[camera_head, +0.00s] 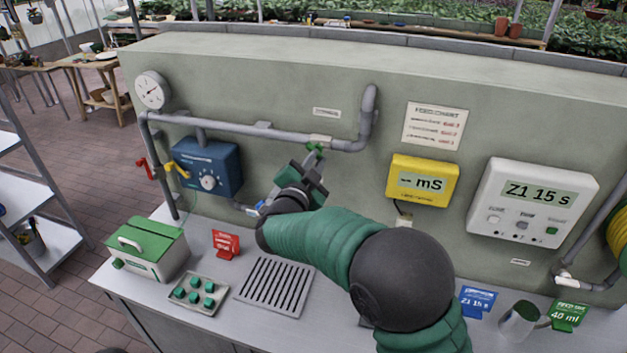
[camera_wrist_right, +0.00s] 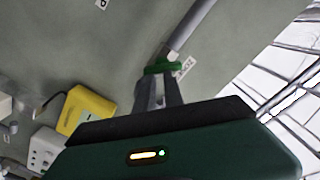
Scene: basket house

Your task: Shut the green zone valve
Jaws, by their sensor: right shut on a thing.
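The green zone valve (camera_head: 315,150) sits under the grey pipe on the wall panel, near the middle of the head view. My right gripper (camera_head: 312,163) reaches up to it from below and is shut on its green handle. In the right wrist view, the green handle (camera_wrist_right: 162,67) shows at the tips of the closed fingers (camera_wrist_right: 160,85). The fingers and gripper body hide part of the valve, so its exact angle is hard to tell. My left gripper is not in view.
A red valve handle (camera_head: 146,169) and a yellow one (camera_head: 178,170) are at the left, by a blue controller box (camera_head: 207,168). A yellow meter (camera_head: 423,181) and white timer (camera_head: 531,202) hang at right. A green-lidded box (camera_head: 144,247) and drain grate (camera_head: 273,287) occupy the counter.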

